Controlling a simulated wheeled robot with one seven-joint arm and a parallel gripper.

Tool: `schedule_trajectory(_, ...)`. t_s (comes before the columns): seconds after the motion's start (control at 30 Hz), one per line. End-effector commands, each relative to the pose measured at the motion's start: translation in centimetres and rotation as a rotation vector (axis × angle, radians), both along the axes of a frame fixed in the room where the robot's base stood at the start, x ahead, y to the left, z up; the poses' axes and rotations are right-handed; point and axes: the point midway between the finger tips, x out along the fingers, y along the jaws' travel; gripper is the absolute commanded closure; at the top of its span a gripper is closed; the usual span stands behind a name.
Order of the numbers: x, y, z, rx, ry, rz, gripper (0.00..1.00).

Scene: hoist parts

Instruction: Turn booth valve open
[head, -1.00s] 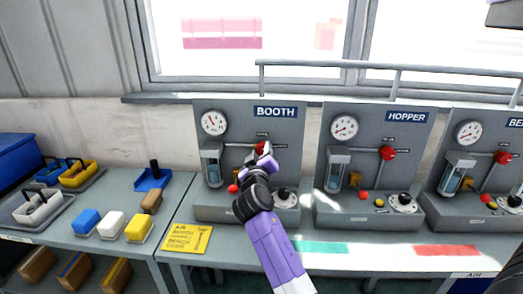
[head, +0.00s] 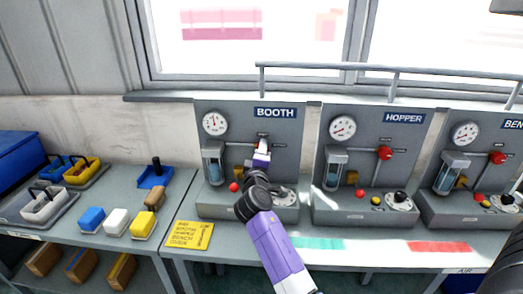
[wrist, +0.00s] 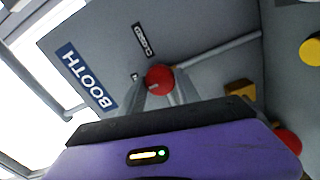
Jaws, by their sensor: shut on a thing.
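The booth valve has a round red hub (wrist: 160,78), which shows in the wrist view between my two fingers. In the head view my gripper (head: 262,150) is at the valve on the BOOTH panel (head: 285,140) and covers most of it. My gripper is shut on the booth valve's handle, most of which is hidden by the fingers.
The HOPPER panel (head: 402,150) stands to the right, with its own red valve (head: 385,153). Below the booth valve are a red button (head: 234,187) and a black knob. A yellow sign (head: 193,235) lies on the bench front. A rail (head: 390,68) runs above the panels.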

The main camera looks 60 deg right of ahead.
Motion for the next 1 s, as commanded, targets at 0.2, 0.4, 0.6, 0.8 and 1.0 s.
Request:
schedule_trajectory(0.2,0.12,0.10,-0.04,-0.010,0.025,0.003,1.00)
schedule_trajectory(0.4,0.12,0.11,-0.06,-0.011,0.027,0.003,1.00)
schedule_trajectory(0.6,0.13,0.11,-0.07,-0.011,0.027,0.003,0.53)
schedule_trajectory(0.8,0.07,0.06,-0.05,-0.010,0.026,0.002,0.39)
schedule_trajectory(1.0,0.01,0.14,-0.05,-0.011,0.025,0.001,0.39)
